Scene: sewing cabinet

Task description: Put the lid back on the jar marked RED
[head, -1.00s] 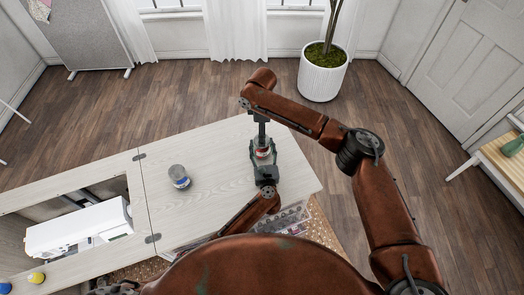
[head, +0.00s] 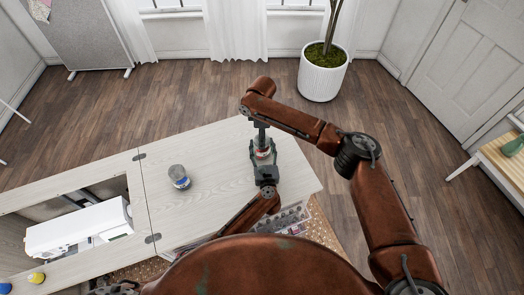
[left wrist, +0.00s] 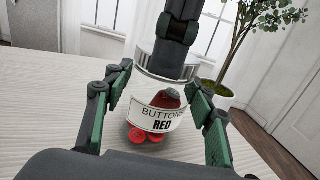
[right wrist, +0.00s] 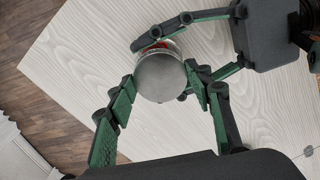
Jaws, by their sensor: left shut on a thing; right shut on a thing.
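The jar marked RED (left wrist: 158,112) is clear glass with red buttons inside and stands upright on the cabinet top (head: 225,150). My left gripper (head: 264,163) is shut around its sides, and its green fingers show in the left wrist view (left wrist: 160,105). The round silver lid (right wrist: 160,77) is level at the jar's mouth, and its rim shows in the left wrist view (left wrist: 150,66). My right gripper (right wrist: 163,90) is shut on the lid from above. Whether the lid is fully seated cannot be told, as the fingers cover part of the rim.
A second lidded jar (head: 179,177) with a blue label stands to the left on the cabinet top. A white sewing machine (head: 80,228) sits in the opening further left. Blue and yellow round items (head: 36,278) lie at the lower left. The surface between the jars is clear.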

